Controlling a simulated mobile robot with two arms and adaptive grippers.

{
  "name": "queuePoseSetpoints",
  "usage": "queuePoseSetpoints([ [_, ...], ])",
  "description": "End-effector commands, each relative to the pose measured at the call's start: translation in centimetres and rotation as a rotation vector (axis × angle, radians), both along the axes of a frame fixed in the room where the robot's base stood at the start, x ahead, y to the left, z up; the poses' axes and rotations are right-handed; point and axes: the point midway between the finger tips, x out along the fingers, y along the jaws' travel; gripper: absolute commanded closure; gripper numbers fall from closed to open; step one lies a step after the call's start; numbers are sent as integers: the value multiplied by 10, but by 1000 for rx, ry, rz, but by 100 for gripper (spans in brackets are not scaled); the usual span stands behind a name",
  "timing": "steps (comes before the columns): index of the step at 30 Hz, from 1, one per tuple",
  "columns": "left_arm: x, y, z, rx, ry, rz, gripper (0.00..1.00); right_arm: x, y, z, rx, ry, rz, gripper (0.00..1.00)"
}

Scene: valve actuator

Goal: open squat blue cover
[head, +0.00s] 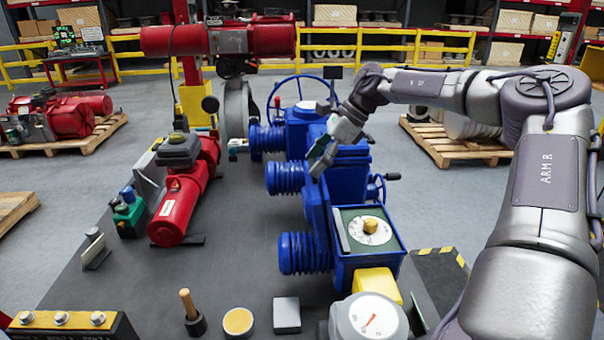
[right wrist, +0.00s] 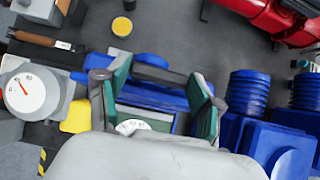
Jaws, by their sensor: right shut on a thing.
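The nearest blue actuator (head: 362,270) stands open at the top. Inside show a green plate and a white dial with a yellow knob (head: 371,224). The squat blue cover (head: 318,205) looks raised on the left side of that opening, seen nearly edge-on. My right gripper (head: 319,158) is at the upper edge of the cover and shut on it. In the right wrist view the blue cover (right wrist: 152,96) shows as a strip between the green fingers, with part of the dial (right wrist: 130,126) beyond. The exact contact is partly hidden. My left gripper is not in view.
More blue actuators (head: 305,125) stand behind. A red actuator (head: 182,190) lies to the left.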

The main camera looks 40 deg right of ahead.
Motion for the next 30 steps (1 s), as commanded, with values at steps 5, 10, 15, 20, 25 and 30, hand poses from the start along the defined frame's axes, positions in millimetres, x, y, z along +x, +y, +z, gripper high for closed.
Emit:
queuePoseSetpoints([
  [5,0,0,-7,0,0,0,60,-8,-13,3,49,-49,-4,96],
  [10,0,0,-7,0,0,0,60,-10,-14,4,53,-50,-3,96],
  [15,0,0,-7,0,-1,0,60,-9,-13,4,53,-50,-3,30],
  [20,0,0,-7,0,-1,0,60,-10,-13,4,54,-50,-2,8],
  [25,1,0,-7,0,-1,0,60,-10,-13,3,54,-48,-2,8],
  [30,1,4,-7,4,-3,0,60,-11,-14,5,54,-48,0,8],
])
